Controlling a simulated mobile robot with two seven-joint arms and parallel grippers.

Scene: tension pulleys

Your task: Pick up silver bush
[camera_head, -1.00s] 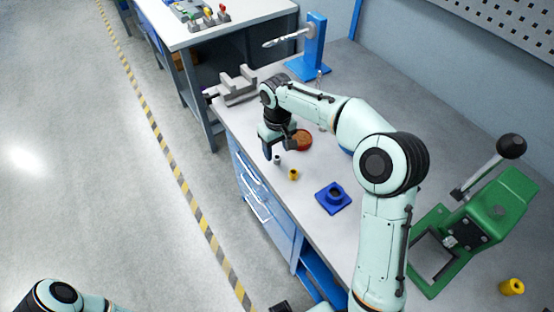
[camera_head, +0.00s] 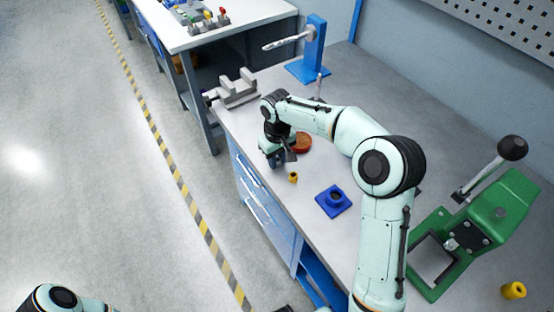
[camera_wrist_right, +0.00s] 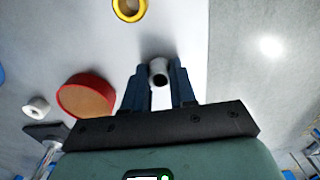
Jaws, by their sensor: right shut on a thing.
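The silver bush (camera_wrist_right: 158,72) shows in the right wrist view as a small hollow grey cylinder between the two blue fingers. My right gripper (camera_wrist_right: 160,85) is shut on it, low at the table top. In the head view my right gripper (camera_head: 278,158) is at the left edge of the workbench, and it hides the bush there. My left arm (camera_head: 60,300) shows only in part at the bottom left of the head view, and its gripper is out of the frame.
A yellow bush (camera_head: 293,177) stands close to the right gripper. A red round container (camera_head: 301,142) is just behind it. A blue square fixture (camera_head: 333,201) lies to the right. A green press (camera_head: 480,235) stands far right. A grey vise (camera_head: 236,88) is at the back left.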

